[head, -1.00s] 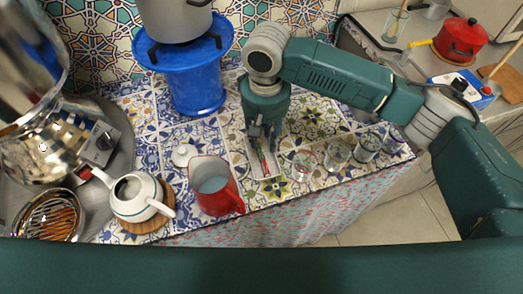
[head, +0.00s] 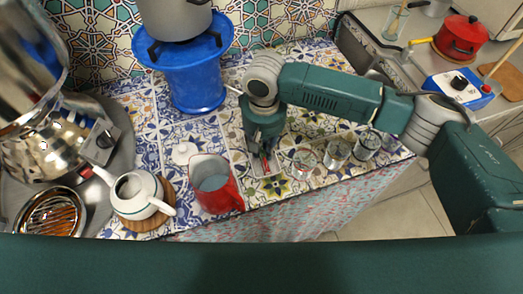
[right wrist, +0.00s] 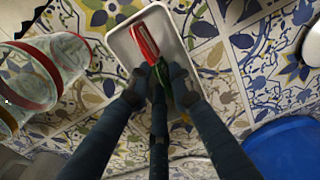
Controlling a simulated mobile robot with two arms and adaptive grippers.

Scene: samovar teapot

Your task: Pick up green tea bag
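A small white tray (right wrist: 122,42) holds a red tea bag (right wrist: 144,42) and a green tea bag (right wrist: 161,72) in the right wrist view. The fingers of my right gripper (right wrist: 158,82) reach down into this tray, close around the green tea bag and just below the red one in the picture. The green bag is partly hidden by the fingers, and whether they press on it does not show clearly. In the head view my right gripper (head: 264,153) points down at the tray, which it mostly covers. My left gripper is not in view.
Several glasses (head: 337,153) stand right of the tray. A red pitcher (head: 213,184), a white teapot (head: 138,194) and a white lid (head: 184,153) are to the left. A blue stand (head: 196,80) with a pot is behind. The table's front edge is close.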

